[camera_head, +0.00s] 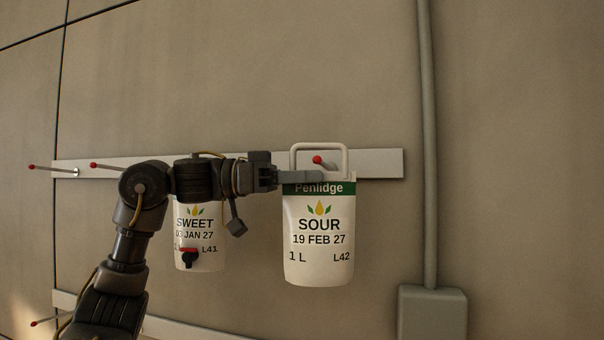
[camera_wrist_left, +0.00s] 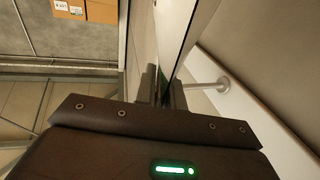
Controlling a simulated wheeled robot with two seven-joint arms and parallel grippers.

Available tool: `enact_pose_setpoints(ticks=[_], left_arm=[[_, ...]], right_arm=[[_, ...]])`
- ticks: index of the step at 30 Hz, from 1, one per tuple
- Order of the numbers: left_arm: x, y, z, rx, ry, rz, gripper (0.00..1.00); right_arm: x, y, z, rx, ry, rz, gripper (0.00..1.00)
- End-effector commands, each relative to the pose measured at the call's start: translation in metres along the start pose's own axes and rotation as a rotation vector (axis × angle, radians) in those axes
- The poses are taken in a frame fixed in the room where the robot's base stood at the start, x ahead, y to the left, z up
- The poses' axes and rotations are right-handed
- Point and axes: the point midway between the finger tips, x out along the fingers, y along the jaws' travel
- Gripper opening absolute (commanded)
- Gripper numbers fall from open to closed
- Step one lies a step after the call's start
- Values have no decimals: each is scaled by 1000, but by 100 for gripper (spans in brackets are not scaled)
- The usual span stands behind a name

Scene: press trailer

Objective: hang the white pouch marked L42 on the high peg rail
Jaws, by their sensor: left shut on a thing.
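The white pouch marked L42 (camera_head: 319,262) is upright, with "SOUR", a green band and a white loop handle on top. It is in front of the high peg rail (camera_head: 380,163). My left gripper (camera_head: 312,176) is shut on its upper edge from the left. The red tip of a peg (camera_head: 317,159) shows inside the handle's opening; I cannot tell if the peg passes through it. In the left wrist view the pouch (camera_wrist_left: 187,35) is edge-on between the fingers, with the peg (camera_wrist_left: 205,86) and rail beside it. My right gripper is not in view.
A second white pouch, marked "SWEET" L41 (camera_head: 200,258), is just left, its top hidden by my left arm. Red-tipped pegs (camera_head: 105,166) are free further left. A lower rail (camera_head: 180,328) runs below. A vertical conduit (camera_head: 428,130) and grey box (camera_head: 432,312) stand right.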

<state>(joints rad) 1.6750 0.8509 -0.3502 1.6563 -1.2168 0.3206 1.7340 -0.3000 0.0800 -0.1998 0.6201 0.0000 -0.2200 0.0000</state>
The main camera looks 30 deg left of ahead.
Motion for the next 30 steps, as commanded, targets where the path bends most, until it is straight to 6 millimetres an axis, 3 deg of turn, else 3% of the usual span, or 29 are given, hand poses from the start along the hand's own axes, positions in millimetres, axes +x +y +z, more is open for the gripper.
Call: enact_pose_setpoints(ticks=[13,30], left_arm=[[4,-17,-3,2,7,0,0],[4,-18,-3,4,7,0,0]], right_arm=[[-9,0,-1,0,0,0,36],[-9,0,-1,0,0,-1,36]])
